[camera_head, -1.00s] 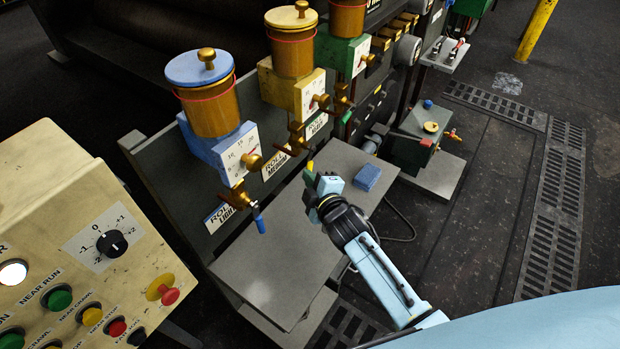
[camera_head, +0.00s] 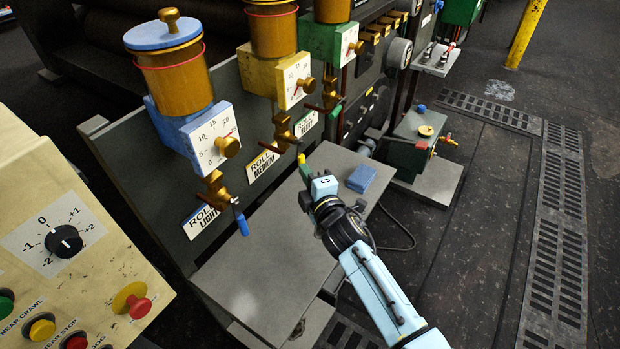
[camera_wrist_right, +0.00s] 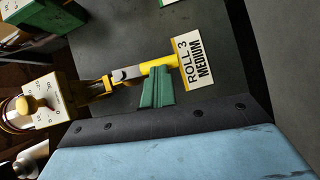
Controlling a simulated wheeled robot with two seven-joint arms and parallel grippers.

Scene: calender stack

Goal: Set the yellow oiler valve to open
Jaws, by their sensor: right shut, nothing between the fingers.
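The yellow oiler (camera_head: 268,76) stands in the middle of a row of oilers, with an amber cup above and a dial (camera_head: 296,80) on its front. Its brass valve (camera_head: 284,132) is below, above the ROLL 3 MEDIUM label (camera_wrist_right: 193,60). The valve's lever ends in a yellow grip (camera_head: 301,158), which also shows in the right wrist view (camera_wrist_right: 158,62) and hangs beside the label. My right gripper (camera_head: 305,173) has green fingers (camera_wrist_right: 157,88), shut and empty, right by the grip's end. I cannot tell whether they touch it. My left gripper is out of view.
The blue oiler (camera_head: 185,130) with a blue-tipped lever (camera_head: 241,222) is to the left, and the green oiler (camera_head: 330,42) to the right. A grey plate (camera_head: 265,260) lies below, with a blue block (camera_head: 361,179) on it. A control panel (camera_head: 45,200) stands at left.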

